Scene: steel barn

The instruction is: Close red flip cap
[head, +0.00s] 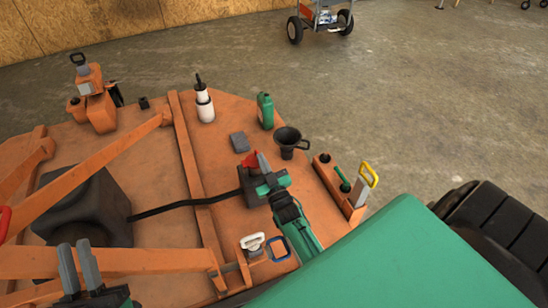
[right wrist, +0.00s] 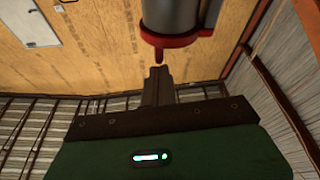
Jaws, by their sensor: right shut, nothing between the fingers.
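The red flip cap (head: 249,160) is small in the head view, above the dark block (head: 252,184) on the orange deck. In the right wrist view a red ring with a small tab (right wrist: 177,42) sits around a grey cylinder (right wrist: 172,12). My right gripper (head: 263,161) is shut and empty, right beside the red cap. In the right wrist view its fingertips (right wrist: 160,71) are just below the red tab; I cannot tell whether they touch. My left gripper (head: 75,246) is at the lower left, its two grey fingers apart with nothing between them.
A black funnel (head: 288,140), a green bottle (head: 265,111), a white bottle (head: 204,105) and a grey box (head: 239,142) stand beyond the cap. An orange tray (head: 330,181) is to the right. A black hose (head: 180,205) and orange beams cross the deck.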

